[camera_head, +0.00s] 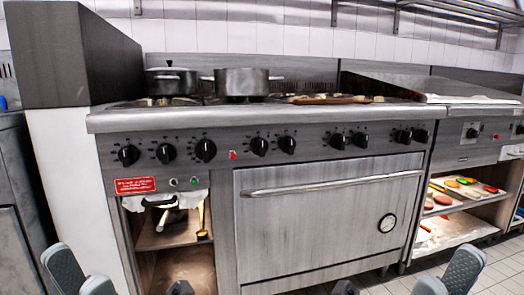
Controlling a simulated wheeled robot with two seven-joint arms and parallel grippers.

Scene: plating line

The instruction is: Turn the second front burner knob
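A steel range (260,119) stands ahead with a row of several black knobs along its front panel. From the left, the first knob (128,155), second knob (166,153) and third knob (205,150) are spaced apart; further right are paired knobs (260,146). Which one serves the second front burner cannot be told. My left gripper (77,268) is at the bottom left and my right gripper (449,268) at the bottom right, both cut off by the frame edge. Their grey fingertips look apart and empty. Both are low, clear of the knobs.
Two pots, a left pot (171,83) and a right pot (241,82), sit on the cooktop. The oven door handle (330,186) juts out below the knobs. An open shelf (160,240) is at lower left. A dark box-like unit (50,60) stands at upper left.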

